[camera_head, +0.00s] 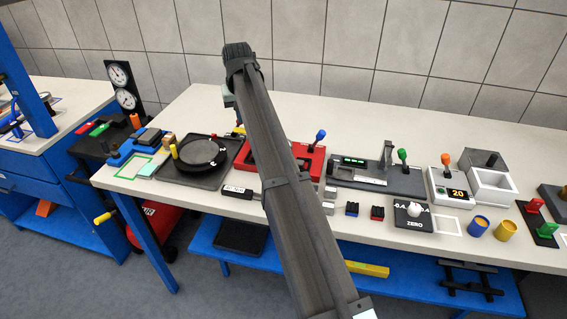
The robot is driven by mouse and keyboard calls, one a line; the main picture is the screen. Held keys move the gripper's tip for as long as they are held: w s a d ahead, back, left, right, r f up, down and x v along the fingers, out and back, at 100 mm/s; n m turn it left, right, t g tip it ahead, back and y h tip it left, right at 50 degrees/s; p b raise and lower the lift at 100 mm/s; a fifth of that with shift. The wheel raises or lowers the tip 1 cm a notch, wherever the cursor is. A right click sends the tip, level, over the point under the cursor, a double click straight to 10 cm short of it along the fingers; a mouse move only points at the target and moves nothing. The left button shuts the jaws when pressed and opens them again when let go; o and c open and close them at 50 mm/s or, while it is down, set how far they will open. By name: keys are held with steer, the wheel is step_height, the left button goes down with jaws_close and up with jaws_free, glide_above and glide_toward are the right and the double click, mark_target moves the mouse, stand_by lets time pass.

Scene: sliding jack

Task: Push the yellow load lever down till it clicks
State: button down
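I cannot tell for sure which yellow part is the load lever. An upright yellow handle (174,151) stands at the left edge of a dark base (190,178) with a round black disc (203,153). Another yellow piece (242,130) shows just left of my arm, behind the red device (308,160); my arm hides part of that area. A yellow grip (103,218) sticks out low at the left, below the bench top. My arm crosses the picture from the bottom to the upper middle. My gripper's fingers are not visible.
A grey device (375,178) with a green-knobbed lever stands right of the red device. A white box (491,185), a ZERO block (413,216) and two cups (478,229) are farther right. Two dial gauges (122,86) stand at the left. The bench top's back strip (345,115) is clear.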

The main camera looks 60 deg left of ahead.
step_height(320, 180, up, 7)
stand_by(0.9)
stand_by(0.4)
